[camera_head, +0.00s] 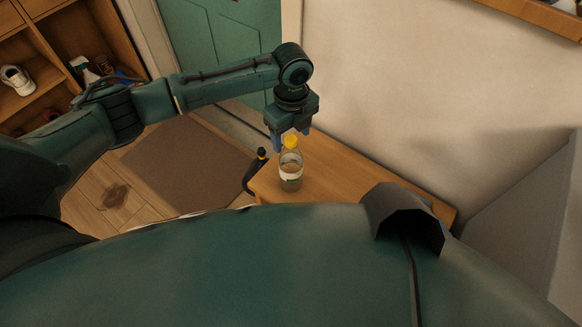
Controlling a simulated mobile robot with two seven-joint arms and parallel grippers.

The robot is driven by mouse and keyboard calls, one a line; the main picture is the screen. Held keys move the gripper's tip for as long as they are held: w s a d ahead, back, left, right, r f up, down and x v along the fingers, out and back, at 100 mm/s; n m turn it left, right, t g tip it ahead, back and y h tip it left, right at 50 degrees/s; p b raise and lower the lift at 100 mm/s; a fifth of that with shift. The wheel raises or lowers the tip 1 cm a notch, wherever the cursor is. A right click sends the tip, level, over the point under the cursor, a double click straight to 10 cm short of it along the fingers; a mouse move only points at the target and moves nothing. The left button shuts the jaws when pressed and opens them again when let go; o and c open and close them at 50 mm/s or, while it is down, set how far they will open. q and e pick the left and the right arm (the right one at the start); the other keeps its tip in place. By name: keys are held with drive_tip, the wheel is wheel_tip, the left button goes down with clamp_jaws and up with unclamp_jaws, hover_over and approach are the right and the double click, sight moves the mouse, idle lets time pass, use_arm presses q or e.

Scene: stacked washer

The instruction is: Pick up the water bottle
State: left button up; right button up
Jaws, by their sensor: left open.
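The water bottle (290,172) is clear with a yellow cap (291,141) and a pale label with some green. It stands upright near the left end of a wooden bench or table (345,170). My left gripper (289,138) points down at the bottle's top, its blue fingers apart on either side of the yellow cap. Whether the fingers touch the cap cannot be told. My right gripper is not in view.
A dark bottle-like object (256,168) with an orange tip is left of the table. A brown mat (190,163) lies on the wooden floor before a green door (222,45). A wooden shelf (50,45) holds a white shoe (17,79). A pale wall (420,80) stands behind the table.

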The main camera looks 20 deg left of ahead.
use_arm(q)
wheel_tip(320, 180, down, 4)
drive_tip(key=shift+a+b, duration=0.15)
drive_tip(key=shift+b, duration=0.3)
drive_tip(key=shift+f, duration=0.1)
drive_tip(key=c, duration=1.3)
drive_tip(key=shift+o, duration=0.2)
